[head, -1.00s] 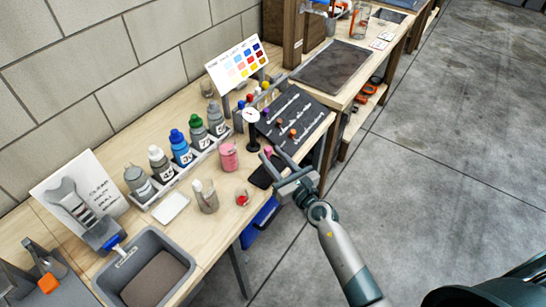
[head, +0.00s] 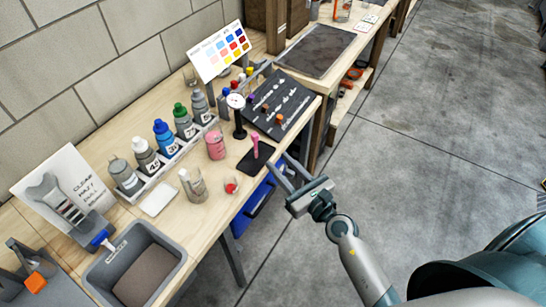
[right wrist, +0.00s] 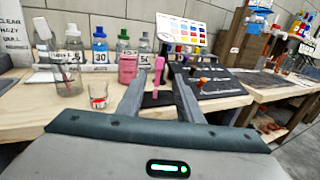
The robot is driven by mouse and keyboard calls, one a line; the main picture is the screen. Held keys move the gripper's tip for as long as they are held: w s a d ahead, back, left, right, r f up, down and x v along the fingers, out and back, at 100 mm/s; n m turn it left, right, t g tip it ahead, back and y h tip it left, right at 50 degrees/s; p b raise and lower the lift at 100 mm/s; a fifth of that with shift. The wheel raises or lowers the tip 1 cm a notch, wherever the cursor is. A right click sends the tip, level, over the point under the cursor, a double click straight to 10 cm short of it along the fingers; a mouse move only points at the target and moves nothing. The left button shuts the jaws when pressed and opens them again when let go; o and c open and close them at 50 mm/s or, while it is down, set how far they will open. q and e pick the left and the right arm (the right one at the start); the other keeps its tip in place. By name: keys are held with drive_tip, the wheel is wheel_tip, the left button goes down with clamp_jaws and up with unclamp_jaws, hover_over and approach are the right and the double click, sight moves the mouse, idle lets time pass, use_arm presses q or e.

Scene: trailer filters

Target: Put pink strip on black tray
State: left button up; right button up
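The pink strip (head: 256,146) stands roughly upright, its lower end at the small black tray (head: 254,164) near the bench's front edge. In the right wrist view the strip (right wrist: 158,74) shows between my fingertips, with the black tray (right wrist: 152,100) below it. My right gripper (head: 277,160) is open, its two fingers apart. In the head view its tips are just right of the tray, clear of the strip. I cannot tell exactly how the strip's foot rests on the tray. My left gripper is not in view.
A dial gauge on a stand (head: 237,103), a pink jar (head: 215,145) and a small red-bottomed cup (head: 231,186) stand close to the tray. A dark board with coloured knobs (head: 278,105) lies behind. Clear floor (head: 430,110) is to the right.

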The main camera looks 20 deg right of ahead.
drive_tip(key=shift+s+d, duration=0.15)
drive_tip(key=shift+s, duration=0.55)
idle(0.4)
drive_tip(key=s+d+f+m+g+h, duration=0.15)
drive_tip(key=s+f+m, duration=0.4)
drive_tip(key=f, duration=0.75)
drive_tip(key=s+f+m+g+h, duration=0.1)
drive_tip(key=s+f+m+g, duration=0.2)
drive_tip(key=f+m, duration=0.8)
drive_tip(key=s+d+f+m+g+h, duration=0.1)
drive_tip(key=s+f+m+g, duration=0.3)
drive_tip(key=f, duration=1.1)
drive_tip(key=s+f+m+g, duration=0.2)
drive_tip(key=s+f+m, duration=0.3)
drive_tip(key=s, duration=0.6)
drive_tip(key=s+d+f+m+g, duration=0.1)
drive_tip(key=s+f+m+g, duration=0.2)
drive_tip(key=s, duration=0.9)
drive_tip(key=s+f+m+g+h, duration=0.1)
drive_tip(key=s+f+m+g, duration=0.2)
drive_tip(key=s+f+m, duration=0.5)
drive_tip(key=s+f, duration=0.2)
drive_tip(key=s, duration=0.1)
drive_tip(key=shift+s+d+f, duration=0.15)
drive_tip(key=shift+d+f, duration=0.1)
drive_tip(key=shift+f, duration=0.05)
